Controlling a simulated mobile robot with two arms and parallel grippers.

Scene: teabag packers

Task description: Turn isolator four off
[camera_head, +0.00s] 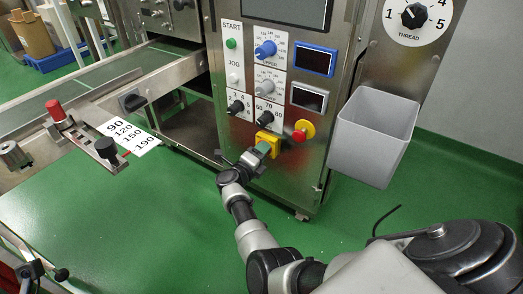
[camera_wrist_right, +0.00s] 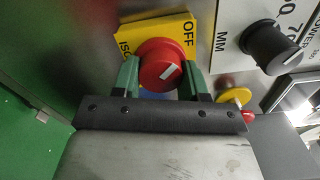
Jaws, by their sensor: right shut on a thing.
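The isolator is a red rotary knob (camera_wrist_right: 160,65) on a yellow plate (camera_wrist_right: 128,42), which reads OFF at its upper right and "ISO" at its left, the rest being hidden. A white mark on the knob slants toward the upper right in the wrist view. My right gripper (camera_wrist_right: 162,78) has its two green fingers on either side of the knob and is shut on it. In the head view, my right gripper (camera_head: 261,149) covers the knob, and the yellow plate (camera_head: 270,138) shows around it.
A red emergency button (camera_head: 300,135) on yellow sits right of the isolator. Black dials (camera_head: 265,118) are above it. A grey bin (camera_head: 371,135) hangs on the cabinet's right. A conveyor with a red-topped knob (camera_head: 55,109) is at left. Green floor is open below.

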